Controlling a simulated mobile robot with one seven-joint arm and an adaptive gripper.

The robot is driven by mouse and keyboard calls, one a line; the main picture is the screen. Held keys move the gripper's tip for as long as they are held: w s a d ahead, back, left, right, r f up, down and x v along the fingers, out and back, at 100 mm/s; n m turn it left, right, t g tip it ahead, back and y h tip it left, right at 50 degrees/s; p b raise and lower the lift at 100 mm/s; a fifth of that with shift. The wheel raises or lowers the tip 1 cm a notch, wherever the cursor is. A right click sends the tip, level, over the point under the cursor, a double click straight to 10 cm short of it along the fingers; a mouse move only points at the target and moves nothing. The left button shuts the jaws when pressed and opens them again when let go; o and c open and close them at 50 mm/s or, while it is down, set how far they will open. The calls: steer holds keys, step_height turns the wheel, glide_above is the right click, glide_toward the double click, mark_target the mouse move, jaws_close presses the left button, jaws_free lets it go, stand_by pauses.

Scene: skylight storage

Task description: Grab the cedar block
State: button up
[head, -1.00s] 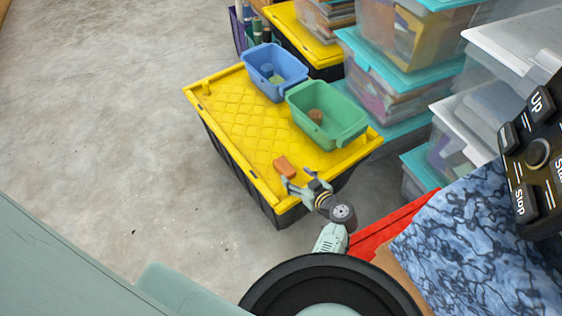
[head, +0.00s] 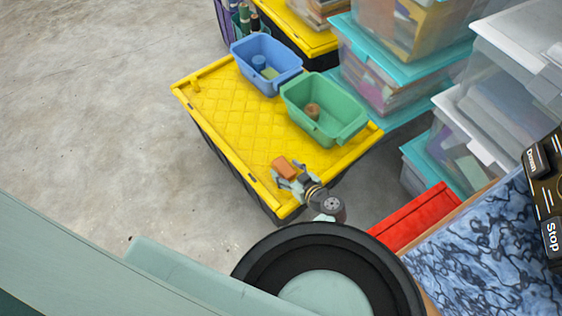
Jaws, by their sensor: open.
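An orange-brown block (head: 284,167), which looks like the cedar block, lies on the yellow lid (head: 225,115) of a black storage box, near the lid's front edge. My gripper (head: 288,176) is open at the block's near side, with its fingers close around it. I cannot tell whether the fingers touch the block, and they hide part of its near side.
A blue bin (head: 266,66) holding small items and a green bin (head: 322,108) with a brown round piece (head: 312,111) stand on the back of the lid. Clear storage boxes (head: 385,85) are stacked at the right. The lid's left part is bare.

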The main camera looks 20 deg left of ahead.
steer(key=shift+a, duration=0.1)
steer(key=shift+c, duration=0.2)
steer(key=c, duration=1.2)
